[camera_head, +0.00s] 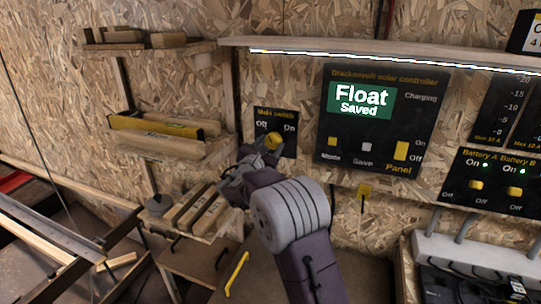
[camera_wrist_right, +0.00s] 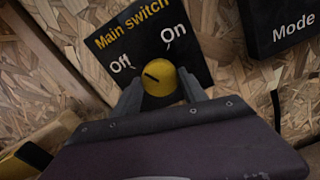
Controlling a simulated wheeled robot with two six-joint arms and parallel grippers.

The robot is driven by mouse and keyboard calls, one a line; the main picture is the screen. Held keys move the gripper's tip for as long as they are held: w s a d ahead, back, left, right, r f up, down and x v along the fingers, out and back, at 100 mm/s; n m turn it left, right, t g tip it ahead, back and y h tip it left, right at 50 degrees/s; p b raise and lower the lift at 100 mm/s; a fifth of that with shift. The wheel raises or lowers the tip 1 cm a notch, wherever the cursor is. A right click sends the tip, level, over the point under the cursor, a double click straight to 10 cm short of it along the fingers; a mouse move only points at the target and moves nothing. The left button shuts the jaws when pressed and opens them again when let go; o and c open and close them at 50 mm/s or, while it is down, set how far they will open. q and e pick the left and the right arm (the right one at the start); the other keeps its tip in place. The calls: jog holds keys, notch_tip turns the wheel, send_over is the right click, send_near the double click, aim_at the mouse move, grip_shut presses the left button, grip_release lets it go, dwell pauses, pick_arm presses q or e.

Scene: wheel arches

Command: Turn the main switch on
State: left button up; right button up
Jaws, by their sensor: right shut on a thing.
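The main switch (camera_head: 289,122) is a black plate on the wooden wall, marked Off at left and On at right. It also shows in the wrist view (camera_wrist_right: 198,58). Its round yellow knob (camera_wrist_right: 165,76) has a short dark mark on its left part, pointing toward the Off label. The knob also shows in the head view (camera_head: 273,140). My right gripper (camera_wrist_right: 160,92) is shut on the knob, one finger on each side; in the head view the gripper (camera_head: 262,150) reaches it from below. My left gripper is not in view.
The solar controller (camera_head: 325,145) is to the right and its display (camera_head: 359,102) reads "Float Saved". The battery switch panel (camera_head: 492,187) is further right. Wooden shelves (camera_head: 165,141) with blocks are at left. A shelf with a light strip (camera_head: 400,62) runs above.

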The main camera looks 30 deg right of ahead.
jog(key=m+b, duration=0.3)
jog(key=b, duration=0.1)
jog(key=m+b, duration=0.4)
jog(key=b, duration=0.1)
jog(key=m+b, duration=0.3)
jog(key=b, duration=0.2)
jog(key=shift+f+m, duration=0.3)
jog(key=shift+m, duration=0.1)
jog(key=shift+r+m+b, duration=0.2)
jog(key=shift+m+b, duration=1.3)
jog(key=shift+m, duration=0.4)
jog(key=o, duration=1.4)
jog(key=shift+c, duration=0.2)
jog(key=shift+a, duration=0.1)
jog(key=b+v, duration=0.1)
jog(key=v, duration=0.8)
